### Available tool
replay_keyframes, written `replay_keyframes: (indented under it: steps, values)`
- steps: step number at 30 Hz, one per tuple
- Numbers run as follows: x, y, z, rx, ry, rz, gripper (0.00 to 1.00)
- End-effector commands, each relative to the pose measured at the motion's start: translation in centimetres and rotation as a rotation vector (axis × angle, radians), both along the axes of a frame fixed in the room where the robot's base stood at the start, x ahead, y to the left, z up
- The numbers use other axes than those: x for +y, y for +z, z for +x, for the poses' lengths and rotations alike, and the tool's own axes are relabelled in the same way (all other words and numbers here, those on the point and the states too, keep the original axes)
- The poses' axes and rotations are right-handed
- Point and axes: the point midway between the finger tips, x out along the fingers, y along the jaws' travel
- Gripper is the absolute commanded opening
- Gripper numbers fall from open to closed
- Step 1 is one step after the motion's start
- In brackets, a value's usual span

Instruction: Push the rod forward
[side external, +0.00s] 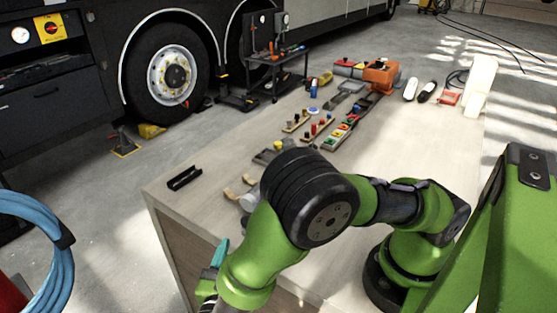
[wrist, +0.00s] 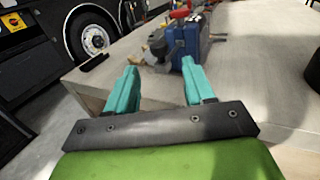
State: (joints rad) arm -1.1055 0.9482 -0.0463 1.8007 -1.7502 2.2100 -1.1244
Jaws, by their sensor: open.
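My gripper (wrist: 158,75) has two teal fingers spread apart, with nothing between them. It is over the near edge of the table. In the side view one teal finger (side external: 220,252) shows low at the table's near left corner, and my arm hides much of the rest. Ahead of the fingers in the wrist view is a blue block (wrist: 183,40), close behind the right fingertip. A short grey rod-like piece (wrist: 217,37) sticks out to its right. I cannot tell for sure whether this is the rod. A dark grey rounded part (wrist: 157,46) is left of the block.
A black channel piece (side external: 184,178) lies at the table's left edge. Several small coloured parts on trays (side external: 318,130) run along the table, with an orange tool (side external: 382,74) at the far end. The table's right part is mostly bare. A bus wheel (side external: 172,77) stands beyond.

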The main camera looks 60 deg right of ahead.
Motion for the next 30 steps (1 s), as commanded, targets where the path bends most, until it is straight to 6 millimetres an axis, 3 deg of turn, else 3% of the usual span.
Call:
replay_keyframes:
  steps: [3, 10, 15, 24, 30]
  values:
    - [-2.6, 0.0, 1.2, 0.002, -0.007, 0.0, 0.53]
    - [-5.9, 0.0, 2.8, 0.0, -0.004, 0.001, 0.53]
    - [-7.0, 0.0, 3.4, 0.0, -0.001, 0.002, 0.53]
    - [-7.2, 0.0, 3.5, 0.0, 0.0, 0.001, 0.53]
    - [-7.2, 0.0, 3.5, 0.0, 0.0, 0.001, 0.24]
